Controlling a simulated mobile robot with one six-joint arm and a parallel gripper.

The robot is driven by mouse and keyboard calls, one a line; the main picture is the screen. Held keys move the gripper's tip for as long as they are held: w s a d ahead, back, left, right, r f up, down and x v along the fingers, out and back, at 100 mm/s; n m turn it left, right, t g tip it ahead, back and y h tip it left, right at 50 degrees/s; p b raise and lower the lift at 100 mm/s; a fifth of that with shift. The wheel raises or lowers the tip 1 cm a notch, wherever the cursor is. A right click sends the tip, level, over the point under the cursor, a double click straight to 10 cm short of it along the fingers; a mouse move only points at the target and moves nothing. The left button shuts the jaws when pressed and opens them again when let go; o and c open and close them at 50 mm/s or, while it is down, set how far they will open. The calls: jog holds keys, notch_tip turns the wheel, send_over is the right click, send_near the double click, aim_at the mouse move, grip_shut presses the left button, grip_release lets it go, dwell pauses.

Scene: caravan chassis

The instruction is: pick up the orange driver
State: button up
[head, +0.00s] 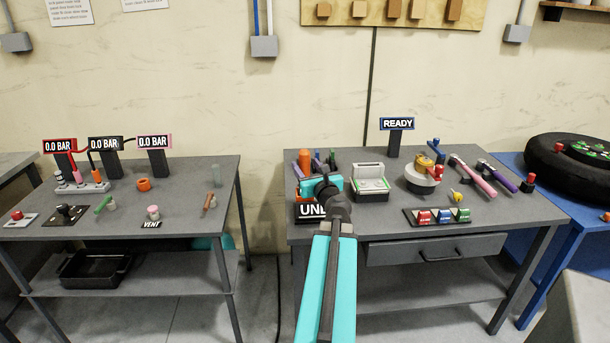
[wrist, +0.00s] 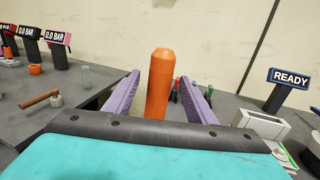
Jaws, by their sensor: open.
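The orange driver (wrist: 160,82) stands upright in the wrist view, an orange shaft with a bevelled top. My gripper (wrist: 168,88) has its two purple fingers apart, one on each side of the driver, with visible gaps. The driver's lower end is hidden behind my gripper's dark edge. In the head view the orange driver (head: 304,158) shows at the left back of the right bench, just behind my gripper (head: 304,169). My turquoise wrist covers part of that corner.
Other small upright tools (wrist: 181,90), dark red and green, stand just right of the driver. A white-and-green device (head: 371,181) sits to the right on the same bench. A READY sign (head: 396,124) stands at the back. A gap separates the left bench (head: 190,170).

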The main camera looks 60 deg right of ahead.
jog(key=shift+w+d, duration=0.45)
jog(key=shift+w, duration=0.1)
jog(key=shift+d, duration=0.1)
jog(key=shift+p+x, duration=0.5)
jog(key=shift+x, duration=2.05)
grip_shut()
